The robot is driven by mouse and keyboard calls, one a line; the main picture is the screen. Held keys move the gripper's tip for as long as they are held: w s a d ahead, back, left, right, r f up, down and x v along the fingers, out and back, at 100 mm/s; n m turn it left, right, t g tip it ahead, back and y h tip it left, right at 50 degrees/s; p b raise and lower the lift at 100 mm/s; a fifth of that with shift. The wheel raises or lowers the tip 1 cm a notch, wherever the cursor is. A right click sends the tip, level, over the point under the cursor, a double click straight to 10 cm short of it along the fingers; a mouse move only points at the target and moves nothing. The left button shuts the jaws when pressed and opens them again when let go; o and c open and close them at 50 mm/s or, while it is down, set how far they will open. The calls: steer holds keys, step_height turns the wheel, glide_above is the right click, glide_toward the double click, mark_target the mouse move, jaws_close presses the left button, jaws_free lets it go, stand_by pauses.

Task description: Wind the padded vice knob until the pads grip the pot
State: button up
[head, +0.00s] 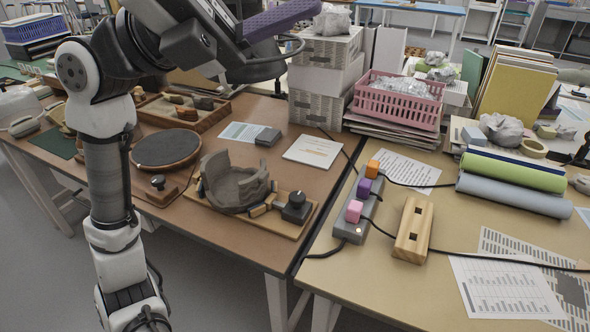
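The pot (232,188) is a grey-brown broken vessel with a tall jagged wall at its left. It sits upright on a wooden board (287,229) on the brown table. A black knob (297,199) on a dark block stands at the board's right end and looks like the vice knob. Small tan and dark pieces, perhaps the pads (259,209), lie between the block and the pot. I cannot tell whether they touch the pot. My arm rises at the left and runs out of the top of the picture. My gripper's fingertips are not in view.
A round dark turntable (166,149) with its own small knob (158,182) is left of the pot. A wooden sherd tray (184,115) lies behind. At right are a grey power strip (352,205) with coloured plugs, a slotted wooden block (412,231) and loose cables.

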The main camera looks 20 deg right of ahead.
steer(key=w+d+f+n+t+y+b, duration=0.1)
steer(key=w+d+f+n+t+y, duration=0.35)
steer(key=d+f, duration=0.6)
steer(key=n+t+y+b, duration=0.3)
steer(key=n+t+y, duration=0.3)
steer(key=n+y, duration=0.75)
glide_toward(298, 196)
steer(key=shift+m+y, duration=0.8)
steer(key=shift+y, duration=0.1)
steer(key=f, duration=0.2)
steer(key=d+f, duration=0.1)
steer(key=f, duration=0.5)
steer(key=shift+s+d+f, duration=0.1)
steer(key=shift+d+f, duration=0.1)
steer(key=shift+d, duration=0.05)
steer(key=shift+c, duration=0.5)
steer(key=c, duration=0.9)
